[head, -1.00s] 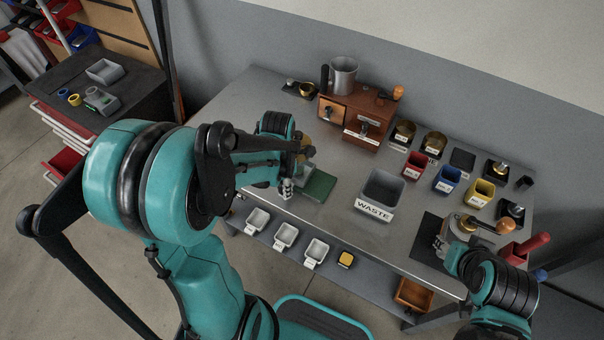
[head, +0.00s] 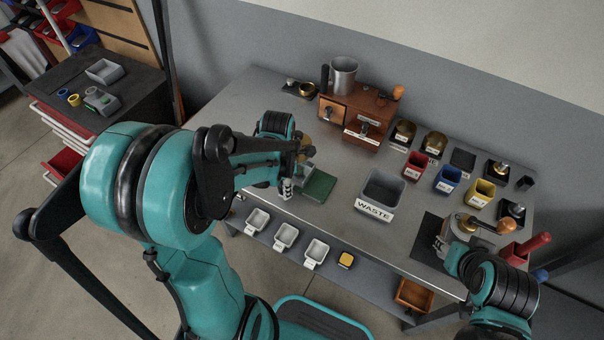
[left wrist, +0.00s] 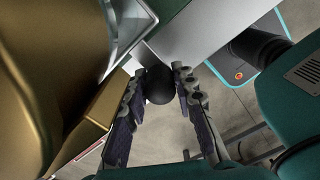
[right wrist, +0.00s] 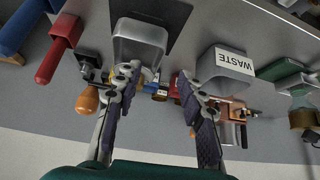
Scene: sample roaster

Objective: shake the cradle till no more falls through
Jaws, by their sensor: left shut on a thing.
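My left gripper (head: 293,178) is at the left end of the steel bench, beside a green mat (head: 319,186). In the left wrist view its fingers (left wrist: 160,82) are shut on a black ball-shaped knob (left wrist: 159,88), probably the cradle's handle. A large brass-coloured body (left wrist: 50,70) fills the left of that view; a small brass part (head: 304,143) shows by the gripper in the head view. The rest of the cradle is hidden by my arm. In the right wrist view my right gripper (right wrist: 158,82) is open and empty, near a grey metal vessel (right wrist: 140,42) on a black mat.
A grey WASTE bin (head: 383,188) stands mid-bench. Behind it are a wooden sample roaster (head: 352,125) and red (head: 415,165), blue (head: 447,180) and yellow (head: 481,192) cups. White trays (head: 286,234) sit on a lower shelf. The bench between mat and bin is clear.

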